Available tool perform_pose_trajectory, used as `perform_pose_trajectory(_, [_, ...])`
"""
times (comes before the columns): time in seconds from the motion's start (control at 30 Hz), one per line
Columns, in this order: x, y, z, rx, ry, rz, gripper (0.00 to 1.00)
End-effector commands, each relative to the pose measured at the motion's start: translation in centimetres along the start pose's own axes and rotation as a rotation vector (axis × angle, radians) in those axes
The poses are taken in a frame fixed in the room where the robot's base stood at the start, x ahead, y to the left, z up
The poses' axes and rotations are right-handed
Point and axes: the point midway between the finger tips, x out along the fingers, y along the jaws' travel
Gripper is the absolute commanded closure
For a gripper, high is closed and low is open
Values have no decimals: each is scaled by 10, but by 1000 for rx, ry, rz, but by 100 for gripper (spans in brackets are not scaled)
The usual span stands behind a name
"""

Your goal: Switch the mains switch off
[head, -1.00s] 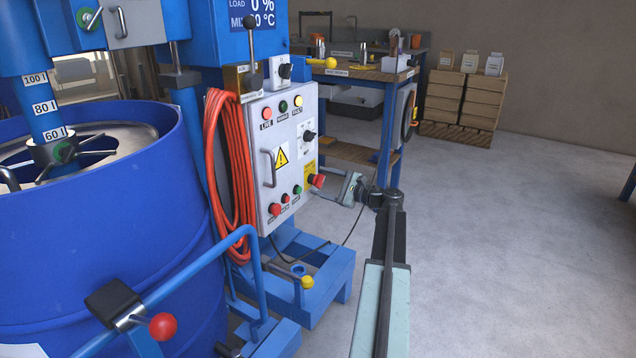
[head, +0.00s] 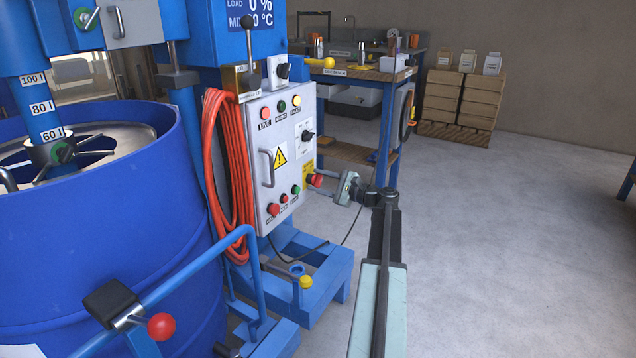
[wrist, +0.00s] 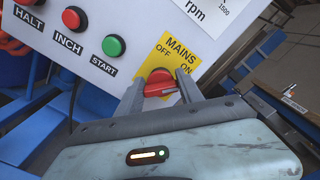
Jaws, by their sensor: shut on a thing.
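The red mains switch (wrist: 158,82) sits on a yellow plate (wrist: 184,54) marked MAINS, OFF and ON, at the lower corner of the grey control box (head: 289,128). In the head view the red switch (head: 315,180) juts from the box's right edge. My gripper (wrist: 160,90) is shut on the switch handle, with one finger on each side. In the wrist view the handle bar lies nearly crosswise, slightly tilted. In the head view my gripper (head: 327,188) reaches it from the right. The fingers hide part of the switch.
A green START button (wrist: 114,46) and red INCH button (wrist: 72,19) are left of the switch. Orange hose (head: 236,165) hangs on the box's left. A blue drum (head: 95,230) stands left and a workbench (head: 352,72) behind. The floor at right is clear.

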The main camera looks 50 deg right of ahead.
Motion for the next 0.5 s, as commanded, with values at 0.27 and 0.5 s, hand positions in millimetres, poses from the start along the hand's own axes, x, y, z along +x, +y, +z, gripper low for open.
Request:
perform_pose_trajectory(0.27, [0,3,0,-215,-1,3,97])
perform_pose_trajectory(0.5, [0,4,0,-445,-1,4,97])
